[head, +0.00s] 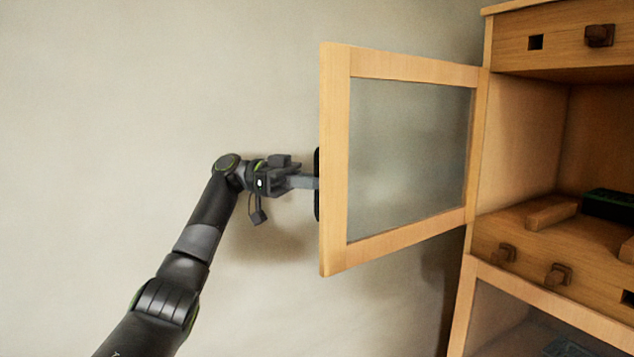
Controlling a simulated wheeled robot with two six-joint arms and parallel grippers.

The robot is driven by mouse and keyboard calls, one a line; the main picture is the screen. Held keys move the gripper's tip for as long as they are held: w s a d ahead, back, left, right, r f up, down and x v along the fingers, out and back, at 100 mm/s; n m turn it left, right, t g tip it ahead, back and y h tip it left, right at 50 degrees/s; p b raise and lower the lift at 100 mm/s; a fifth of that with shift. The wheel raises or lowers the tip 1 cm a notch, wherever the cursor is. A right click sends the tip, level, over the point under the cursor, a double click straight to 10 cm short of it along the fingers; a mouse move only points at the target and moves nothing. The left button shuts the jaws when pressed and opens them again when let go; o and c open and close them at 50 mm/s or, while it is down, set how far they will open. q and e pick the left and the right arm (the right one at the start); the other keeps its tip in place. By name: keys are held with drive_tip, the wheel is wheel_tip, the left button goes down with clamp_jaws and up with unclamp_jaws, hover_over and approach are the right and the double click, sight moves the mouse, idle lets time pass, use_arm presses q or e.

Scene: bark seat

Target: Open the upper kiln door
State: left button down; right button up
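The upper kiln door (335,160), a light wood frame around a greyish glass pane (410,150), stands swung wide open, hinged at its right edge on the cabinet. A black part, probably its handle (317,205), peeks out behind the door's left edge. My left gripper (308,182) reaches from the left to that black part. Its fingertips are hidden behind the door frame, so I cannot tell whether they grip it. My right gripper is not in view.
The wooden cabinet (480,215) fills the right side. Its upper compartment is exposed, with a dark green item (608,205) and a wooden block (551,213) inside. A lower glazed door (505,310) sits below. A bare wall is at the left.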

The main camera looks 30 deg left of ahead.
use_arm(q)
drive_tip(key=c, duration=1.5)
unclamp_jaws()
drive_tip(key=shift+c, duration=0.2)
